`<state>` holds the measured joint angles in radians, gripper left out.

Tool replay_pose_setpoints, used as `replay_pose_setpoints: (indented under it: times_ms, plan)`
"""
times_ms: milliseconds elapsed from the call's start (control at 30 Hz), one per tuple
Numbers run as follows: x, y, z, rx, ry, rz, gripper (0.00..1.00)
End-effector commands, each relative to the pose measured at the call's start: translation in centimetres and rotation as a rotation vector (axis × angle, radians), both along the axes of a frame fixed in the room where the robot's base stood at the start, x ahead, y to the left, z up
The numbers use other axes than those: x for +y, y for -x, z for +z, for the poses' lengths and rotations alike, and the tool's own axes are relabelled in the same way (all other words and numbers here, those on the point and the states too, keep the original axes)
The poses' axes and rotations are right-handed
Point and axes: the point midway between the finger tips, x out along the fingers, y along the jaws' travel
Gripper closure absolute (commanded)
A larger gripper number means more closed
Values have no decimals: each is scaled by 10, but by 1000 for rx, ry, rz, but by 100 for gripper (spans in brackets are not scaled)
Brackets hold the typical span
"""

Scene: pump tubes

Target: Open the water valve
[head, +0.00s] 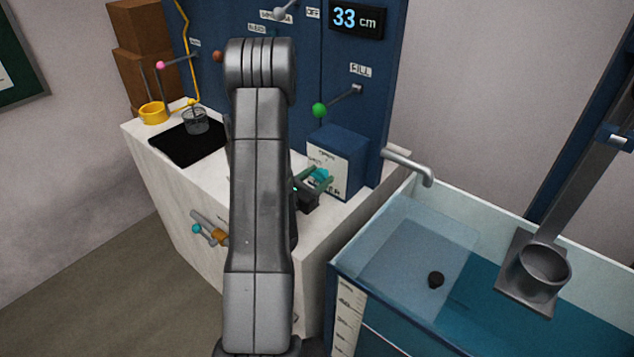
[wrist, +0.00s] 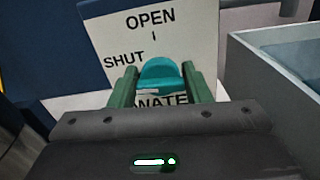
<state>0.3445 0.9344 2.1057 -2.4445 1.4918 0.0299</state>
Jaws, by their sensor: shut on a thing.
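A teal valve handle (head: 321,174) sits at the front of a blue box (head: 341,146) with a white label plate, on the pale counter. In the wrist view the teal handle (wrist: 160,73) lies between my green fingertips, and my gripper (wrist: 160,86) is shut on it. The plate (wrist: 180,40) reads OPEN at the top, with a tick below, and SHUT at the left; lower lettering is partly hidden by the handle and fingers. In the head view my gripper (head: 316,182) reaches the handle from the front, partly hidden behind my arm.
A green-knobbed FILL lever (head: 319,110) is on the blue panel above the box. A display (head: 356,19) reads 33 cm. A spout (head: 408,164) overhangs a water tank (head: 345,268) at right. A yellow ring (head: 152,113) and black mat (head: 185,146) are at left.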

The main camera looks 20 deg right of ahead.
Motion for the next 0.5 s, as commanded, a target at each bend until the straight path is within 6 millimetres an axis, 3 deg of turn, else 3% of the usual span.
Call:
replay_pose_setpoints:
  times_ms: [500]
  plan:
    - [-1,2,-9,-372,-212,1,79]
